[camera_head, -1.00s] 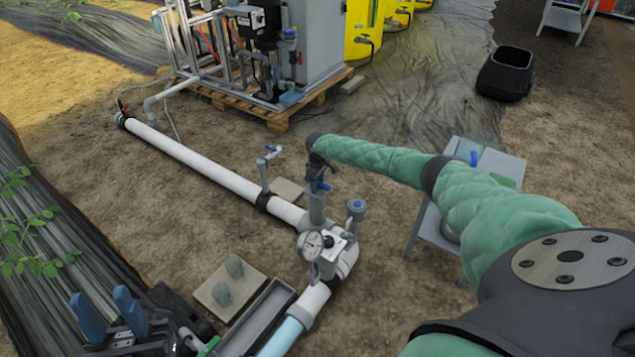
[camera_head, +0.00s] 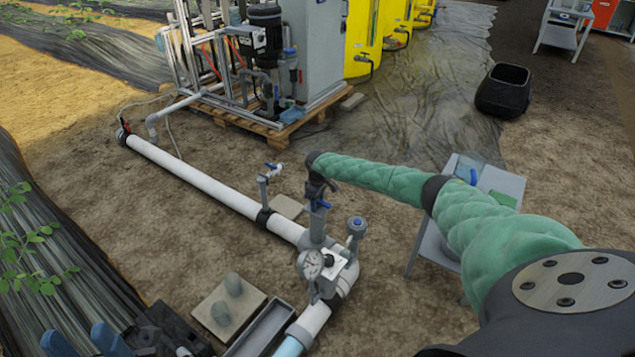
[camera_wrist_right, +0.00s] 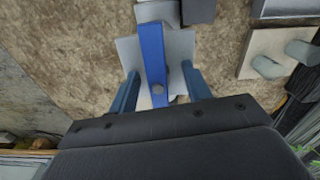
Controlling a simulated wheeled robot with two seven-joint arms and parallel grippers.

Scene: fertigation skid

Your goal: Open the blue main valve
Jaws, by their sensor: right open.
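In the right wrist view the blue lever (camera_wrist_right: 152,55) runs between the two fingers, with a visible gap on each side. My right gripper (camera_head: 319,196) reaches down at the valve from above; in the wrist view its fingers (camera_wrist_right: 160,88) are open and do not appear to touch the lever. My left gripper (camera_head: 84,341) is at the bottom left of the head view, open and empty, cut off by the picture edge.
A grey side table (camera_head: 432,240) stands right of the pipe, below my right arm. Bare soil lies left of the pipe.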

